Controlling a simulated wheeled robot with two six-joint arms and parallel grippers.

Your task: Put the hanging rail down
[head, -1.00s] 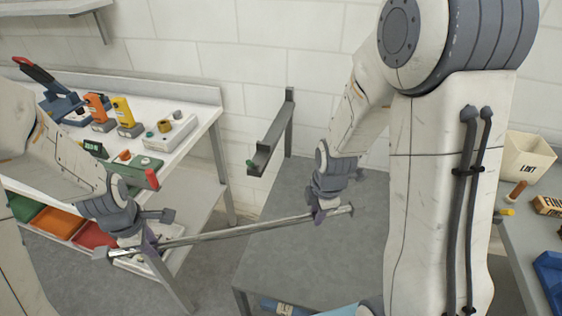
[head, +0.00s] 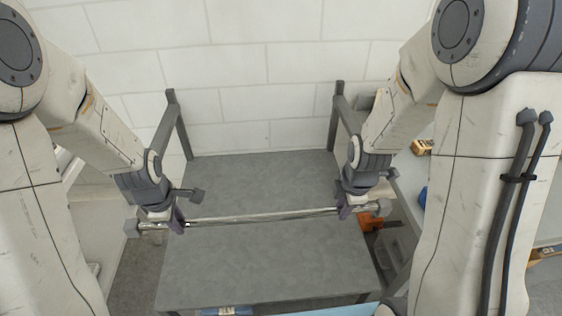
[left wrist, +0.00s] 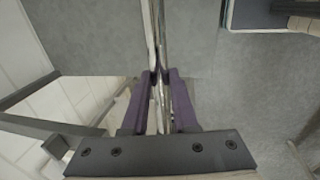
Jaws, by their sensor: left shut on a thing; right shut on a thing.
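The hanging rail (head: 262,216) is a shiny metal bar with dark grey end caps. It spans nearly level between my two grippers, above a grey table. My left gripper (head: 178,226) is shut on the rail near its left end. In the left wrist view, the purple fingers of my left gripper (left wrist: 160,80) close around the rail (left wrist: 160,30). My right gripper (head: 345,211) is shut on the rail near its right end. Two dark grey uprights with arms, the left bracket (head: 168,128) and the right bracket (head: 347,113), stand at the table's back corners.
The grey table (head: 255,265) has a clear top below the rail. A white block wall (head: 265,60) stands behind it. An orange thing (head: 371,222) and a side bench (head: 412,172) are at the right. Another white worktop shows partly at the left.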

